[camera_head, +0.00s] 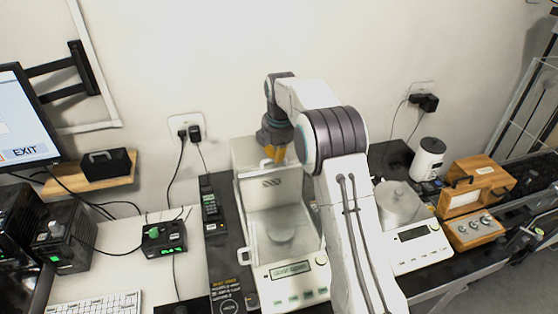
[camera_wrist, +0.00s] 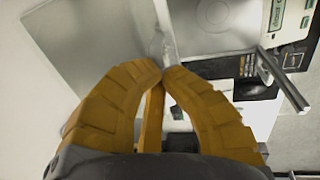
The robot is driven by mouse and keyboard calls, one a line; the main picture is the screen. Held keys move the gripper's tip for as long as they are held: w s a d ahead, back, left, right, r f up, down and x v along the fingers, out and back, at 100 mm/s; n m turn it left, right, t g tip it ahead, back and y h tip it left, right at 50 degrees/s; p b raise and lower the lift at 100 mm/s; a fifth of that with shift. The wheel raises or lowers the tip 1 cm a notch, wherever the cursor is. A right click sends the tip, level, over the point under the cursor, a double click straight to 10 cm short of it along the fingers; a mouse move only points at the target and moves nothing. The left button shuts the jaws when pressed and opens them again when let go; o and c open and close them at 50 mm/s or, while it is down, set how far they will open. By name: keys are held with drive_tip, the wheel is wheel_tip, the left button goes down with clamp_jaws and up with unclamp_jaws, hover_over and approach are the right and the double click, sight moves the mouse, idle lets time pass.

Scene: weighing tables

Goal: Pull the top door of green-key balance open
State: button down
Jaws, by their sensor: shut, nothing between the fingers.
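The green-key balance (camera_head: 290,287) stands on the dark table in the middle of the head view, with green keys and a display at its front. Its clear-walled weighing chamber (camera_head: 282,215) has a round pan inside. My gripper (camera_head: 272,158), with yellow fingers, is at the upper back of this chamber. In the wrist view my fingertips (camera_wrist: 163,72) are together and empty, close to a small pale, clear piece on the chamber's edge. Whether they touch it cannot be told. The top door's exact position is hard to make out; my arm hides the chamber's right side.
A second balance (camera_head: 416,248) with a round metal cover stands to the right, beyond my arm. A wooden instrument (camera_head: 478,186) and a white canister (camera_head: 428,158) are farther right. A black handset (camera_head: 211,207) lies left of the chamber. The wall is close behind.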

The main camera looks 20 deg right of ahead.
drive_tip(key=shift+w+f, duration=0.15)
drive_tip(key=shift+f, duration=0.1)
drive_tip(key=c, duration=2)
unclamp_jaws()
drive_tip(key=o, duration=0.5)
drive_tip(key=shift+w, duration=0.1)
drive_tip(key=o, duration=0.4)
drive_tip(key=shift+r, duration=0.15)
drive_tip(key=shift+r, duration=0.1)
drive_tip(key=r, duration=0.3)
drive_tip(key=s+r, duration=0.1)
drive_tip(key=r, duration=0.3)
drive_tip(key=s+r, duration=0.1)
drive_tip(key=r, duration=0.3)
drive_tip(key=shift+s+r, duration=0.15)
drive_tip(key=shift+r, duration=0.1)
